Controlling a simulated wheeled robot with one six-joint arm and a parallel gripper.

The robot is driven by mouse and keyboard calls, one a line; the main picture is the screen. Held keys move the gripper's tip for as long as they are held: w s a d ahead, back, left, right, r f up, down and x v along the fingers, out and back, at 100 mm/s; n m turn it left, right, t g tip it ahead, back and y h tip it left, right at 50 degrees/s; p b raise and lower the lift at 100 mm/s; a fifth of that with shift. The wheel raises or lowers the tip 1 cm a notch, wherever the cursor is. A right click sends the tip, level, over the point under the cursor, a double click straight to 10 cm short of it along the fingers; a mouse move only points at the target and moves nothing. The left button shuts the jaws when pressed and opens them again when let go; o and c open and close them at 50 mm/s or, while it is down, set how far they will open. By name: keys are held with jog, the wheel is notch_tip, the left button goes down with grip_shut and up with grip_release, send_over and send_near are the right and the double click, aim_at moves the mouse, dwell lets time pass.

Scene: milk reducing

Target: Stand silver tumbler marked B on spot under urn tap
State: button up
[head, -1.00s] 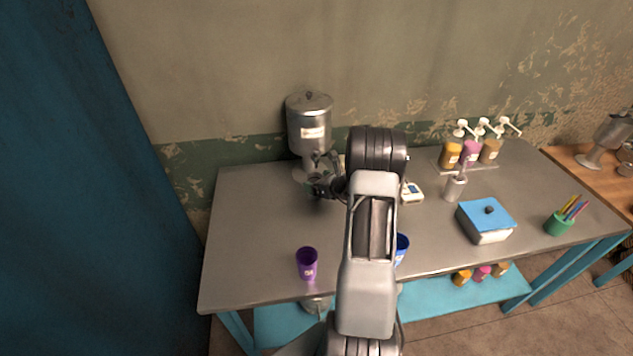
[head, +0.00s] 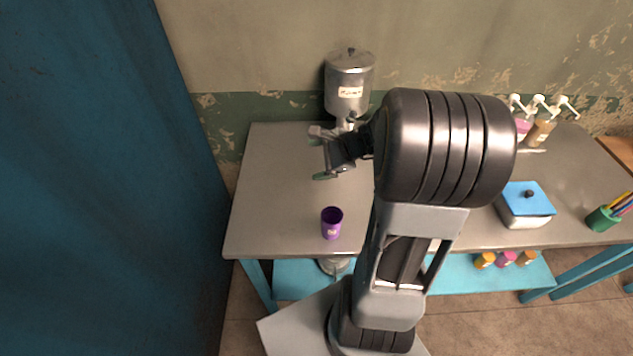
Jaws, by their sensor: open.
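The silver urn (head: 349,85) with a white label stands at the back of the table against the wall. Its lower part and tap are partly hidden by my arm and gripper. My gripper (head: 322,155) is open in front of the urn and a little to its left, with green fingertip pads. I see nothing between its fingers. I cannot make out the silver tumbler marked B or the spot under the tap; my arm covers much of the table right of the urn.
A purple cup (head: 331,222) stands near the table's front edge. A blue-lidded box (head: 525,204), a green pencil cup (head: 603,218) and pump bottles (head: 541,131) are on the right. The table's (head: 274,185) left part is clear. A blue surface (head: 100,180) rises at the left.

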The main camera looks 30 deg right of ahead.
jog(key=s+a+r+n+g+h, duration=0.1)
jog(key=s+a+r+n+h, duration=0.2)
jog(key=s+n, duration=0.3)
jog(key=s+a+r+n+g+h, duration=0.1)
jog(key=s+a+r+n+h, duration=0.2)
jog(key=n, duration=1)
jog(key=s+a, duration=0.2)
jog(key=s, duration=0.1)
jog(key=shift+s+a+n+g+h, duration=0.3)
jog(key=shift+s+a+n+h, duration=0.05)
jog(key=shift+a+n+h, duration=0.05)
